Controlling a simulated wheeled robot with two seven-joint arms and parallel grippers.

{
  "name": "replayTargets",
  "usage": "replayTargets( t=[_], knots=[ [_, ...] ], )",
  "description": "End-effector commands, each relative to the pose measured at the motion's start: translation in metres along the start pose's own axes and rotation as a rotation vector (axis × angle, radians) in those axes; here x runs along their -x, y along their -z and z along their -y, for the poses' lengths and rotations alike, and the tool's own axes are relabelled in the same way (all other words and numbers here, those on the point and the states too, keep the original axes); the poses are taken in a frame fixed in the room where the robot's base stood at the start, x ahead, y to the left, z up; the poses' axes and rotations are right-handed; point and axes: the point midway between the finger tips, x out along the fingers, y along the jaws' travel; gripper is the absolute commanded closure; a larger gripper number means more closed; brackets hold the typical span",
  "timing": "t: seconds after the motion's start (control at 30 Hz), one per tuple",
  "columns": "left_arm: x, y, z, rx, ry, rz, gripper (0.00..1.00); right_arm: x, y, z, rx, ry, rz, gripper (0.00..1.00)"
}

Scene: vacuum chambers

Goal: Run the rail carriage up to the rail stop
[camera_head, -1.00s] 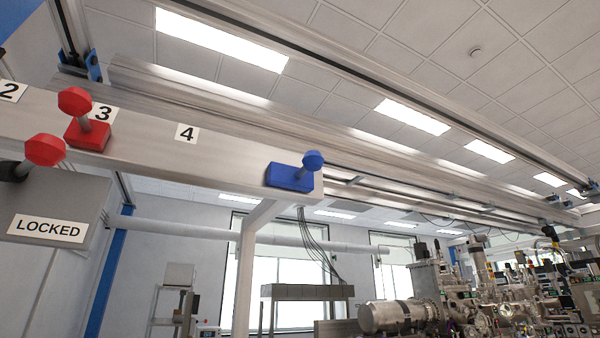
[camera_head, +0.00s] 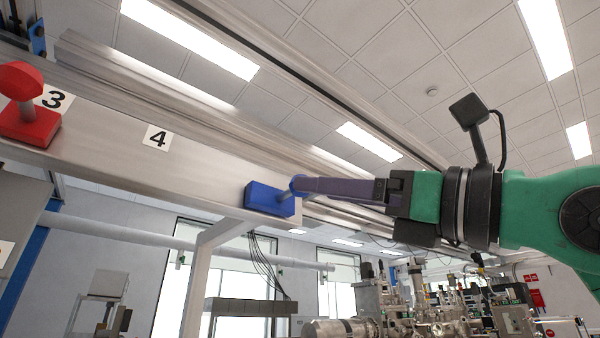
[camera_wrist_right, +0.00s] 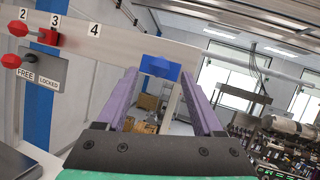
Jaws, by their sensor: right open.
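A metal rail (camera_head: 190,180) carries number labels. A red block with a red knob (camera_head: 28,125) sits near label 3 at the left. A blue block (camera_head: 268,199) sits past label 4, near the rail's right end. The frames do not show for certain which block is the carriage and which the stop. My right gripper (camera_head: 303,186) is open, its purple fingers reaching the blue block's knob, which they partly hide. In the right wrist view the blue block (camera_wrist_right: 160,68) shows between the spread fingertips (camera_wrist_right: 160,80). My left gripper is out of view.
A red-knobbed lever (camera_wrist_right: 14,61) stands on a grey box with FREE and LOCKED labels (camera_wrist_right: 48,84) below the rail's left part. A grey support post (camera_head: 193,285) is under the rail's end. Vacuum equipment (camera_head: 420,310) stands at the lower right.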

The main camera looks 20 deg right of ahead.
Motion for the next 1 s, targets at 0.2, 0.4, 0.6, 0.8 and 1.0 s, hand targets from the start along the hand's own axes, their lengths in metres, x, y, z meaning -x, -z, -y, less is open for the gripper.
replayTargets(
  t=[0.2,0.4,0.6,0.8,1.0],
  knots=[
    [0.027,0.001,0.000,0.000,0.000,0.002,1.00,-0.044,-0.004,0.001,-0.002,-0.001,0.000,0.31],
    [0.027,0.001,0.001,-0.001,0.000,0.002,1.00,-0.051,0.000,0.000,-0.001,0.000,0.001,0.31],
    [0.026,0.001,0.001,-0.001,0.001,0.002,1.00,-0.051,0.000,0.000,-0.002,-0.001,0.001,0.58],
    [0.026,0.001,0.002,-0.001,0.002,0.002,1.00,-0.050,0.000,0.000,-0.002,0.000,0.001,1.00],
    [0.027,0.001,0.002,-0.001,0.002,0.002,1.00,-0.050,0.000,0.000,-0.002,0.000,0.002,1.00]
  ],
)
